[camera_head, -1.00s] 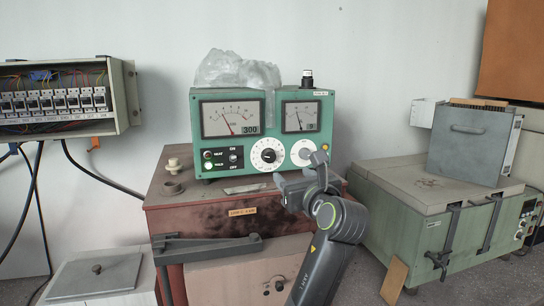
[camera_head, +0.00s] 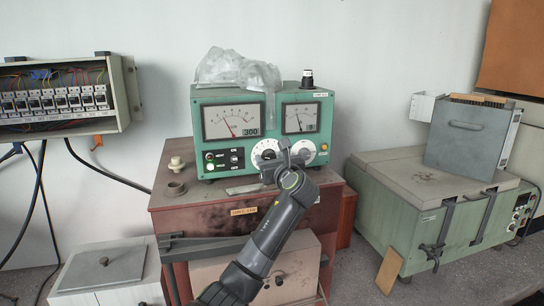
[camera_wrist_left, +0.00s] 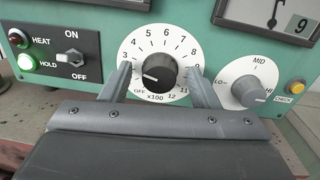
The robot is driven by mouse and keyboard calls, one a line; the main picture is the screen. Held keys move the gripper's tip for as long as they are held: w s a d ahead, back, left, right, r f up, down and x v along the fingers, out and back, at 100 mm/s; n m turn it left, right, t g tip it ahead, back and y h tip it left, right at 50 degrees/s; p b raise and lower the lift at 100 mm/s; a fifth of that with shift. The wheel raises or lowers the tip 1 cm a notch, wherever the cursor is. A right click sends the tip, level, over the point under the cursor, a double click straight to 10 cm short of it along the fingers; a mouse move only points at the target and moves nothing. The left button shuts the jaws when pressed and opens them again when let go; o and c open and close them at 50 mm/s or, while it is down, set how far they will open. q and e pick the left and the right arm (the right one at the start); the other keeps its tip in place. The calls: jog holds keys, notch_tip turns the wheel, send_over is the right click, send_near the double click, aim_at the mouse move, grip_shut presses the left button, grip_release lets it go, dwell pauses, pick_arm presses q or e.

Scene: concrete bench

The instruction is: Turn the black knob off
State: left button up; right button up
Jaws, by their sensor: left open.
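The black knob (camera_wrist_left: 160,71) sits at the centre of a white numbered dial (camera_wrist_left: 176,50) in the left wrist view. Its white pointer mark faces left and slightly down, a little above the OFF label. My left gripper (camera_wrist_left: 160,78) is open, with one finger on each side of the knob, over the dial's edges. I see no clear contact. In the head view my left gripper (camera_head: 286,155) is in front of the green instrument box (camera_head: 211,93) and covers part of the dial (camera_head: 262,147). My right gripper is not in view.
A grey knob (camera_wrist_left: 249,88) marked LO, MID and HI is close right of the dial. An ON/OFF toggle switch (camera_wrist_left: 71,58) is at the left. Crumpled plastic (camera_head: 236,68) lies on the box. A green oven-like case (camera_head: 400,200) stands at the right.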

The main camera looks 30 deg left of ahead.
pick_arm(q)
jog(key=c, duration=1)
jog(key=shift+o, duration=0.2)
jog(key=n, duration=0.6)
jog(key=shift+f+n+b, duration=0.1)
jog(key=shift+n+b, duration=0.2)
jog(key=shift+b, duration=0.1)
jog(key=n+b, duration=0.1)
jog(key=n, duration=0.2)
jog(key=shift+s+a+n+h, duration=0.1)
jog(key=shift+n+h, duration=0.2)
jog(key=shift+f+n+b, duration=0.1)
jog(key=shift+n+b, duration=0.95)
jog(key=shift+n, duration=1.05)
